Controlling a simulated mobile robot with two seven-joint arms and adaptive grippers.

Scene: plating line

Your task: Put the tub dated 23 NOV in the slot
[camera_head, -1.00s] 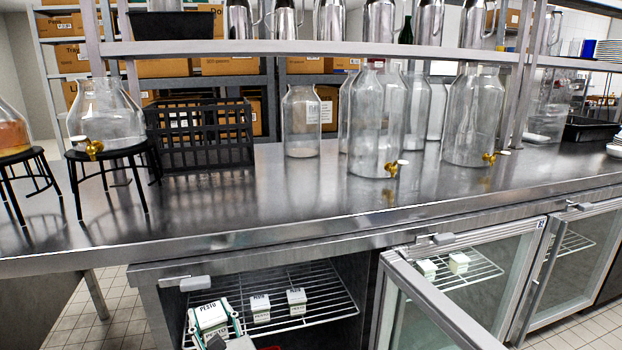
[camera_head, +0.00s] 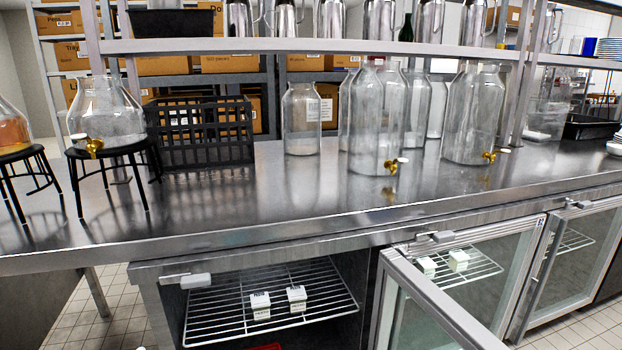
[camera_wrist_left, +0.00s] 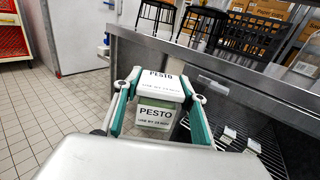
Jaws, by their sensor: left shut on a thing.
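My left gripper (camera_wrist_left: 160,90) is shut on a white tub marked PESTO (camera_wrist_left: 156,118) in the left wrist view. The date line on its label is small and blurred; it looks like 23 NOV. The tub hangs in front of the open fridge, clear of the rack. Two more white tubs, the left tub (camera_head: 260,306) and the right tub (camera_head: 297,299), stand side by side on the wire rack (camera_head: 225,312) in the open fridge. Their dates are too small to read. Bare rack lies left of them. My right gripper is not in view.
The steel counter (camera_head: 300,205) overhangs the fridge front. An open glass door (camera_head: 430,315) stands right of the opening. Two tubs show through glass further right, one being this tub (camera_head: 458,260). A black crate (camera_head: 200,135) and glass dispensers stand on the counter. Tiled floor is clear.

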